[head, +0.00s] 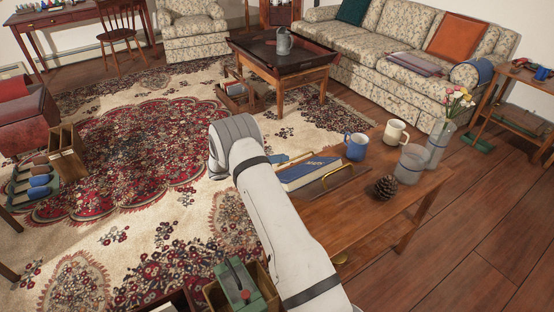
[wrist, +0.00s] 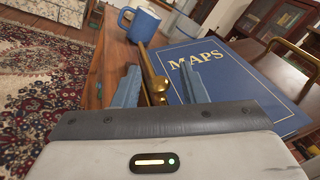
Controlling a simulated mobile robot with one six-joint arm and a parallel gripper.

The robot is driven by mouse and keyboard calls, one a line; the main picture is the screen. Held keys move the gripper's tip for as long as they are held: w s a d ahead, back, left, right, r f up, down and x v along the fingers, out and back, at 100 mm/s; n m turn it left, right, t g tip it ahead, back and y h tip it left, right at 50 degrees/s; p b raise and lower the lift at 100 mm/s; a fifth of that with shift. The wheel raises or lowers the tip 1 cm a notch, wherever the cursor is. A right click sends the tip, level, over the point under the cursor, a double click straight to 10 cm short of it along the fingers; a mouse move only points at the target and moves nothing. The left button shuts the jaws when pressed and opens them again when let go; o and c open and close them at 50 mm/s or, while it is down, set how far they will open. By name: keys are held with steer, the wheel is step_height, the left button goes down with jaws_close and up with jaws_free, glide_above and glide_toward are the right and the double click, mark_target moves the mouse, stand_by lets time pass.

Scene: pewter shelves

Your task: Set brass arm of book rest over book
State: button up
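The blue book (wrist: 225,70), with MAPS on its cover, lies on the book rest on a wooden table; it also shows in the head view (head: 310,172). A brass arm (wrist: 150,70) of the rest runs along the book's near left side in the wrist view. In the head view my forearm hides most of the gripper.
A blue mug (head: 356,146), a cream mug (head: 396,132), a glass (head: 411,163), a flower vase (head: 438,143) and a pinecone (head: 385,188) stand on the table (head: 345,212). The blue mug (wrist: 142,24) is just beyond my fingers in the wrist view.

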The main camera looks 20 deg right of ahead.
steer(key=shift+c, duration=0.3)
jaws_close()
